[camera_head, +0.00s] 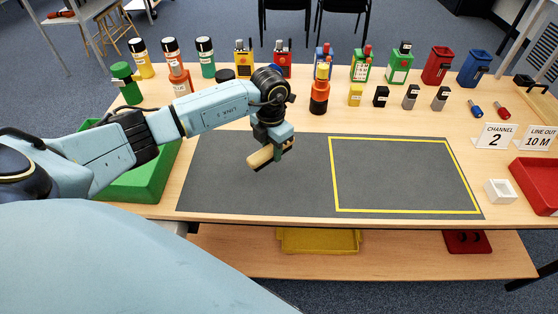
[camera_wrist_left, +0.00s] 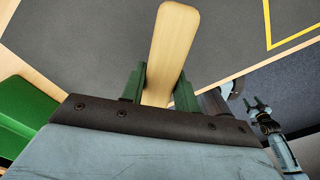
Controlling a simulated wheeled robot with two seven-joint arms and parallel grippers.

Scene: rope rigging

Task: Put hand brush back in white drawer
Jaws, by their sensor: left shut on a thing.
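A pale wooden piece (camera_head: 261,158), which looks like the hand brush's handle, is held in my left gripper (camera_head: 282,150) above the grey mat. In the left wrist view the wooden piece (camera_wrist_left: 172,45) sits between the two green fingers, pointing away from the wrist; I see no bristles. A small white open box (camera_head: 500,191) stands at the right of the table; I cannot tell whether it is the white drawer, and no other white drawer shows. My right gripper (camera_wrist_left: 257,106) appears small at the right of the left wrist view, fingers apart and empty.
The grey mat (camera_head: 230,190) has a clear yellow-outlined area (camera_head: 405,175) on its right. A green tray (camera_head: 150,180) is at left, a red tray (camera_head: 535,185) at right. Bottles, radios and small blocks line the back. A yellow tray (camera_head: 320,241) is on the lower shelf.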

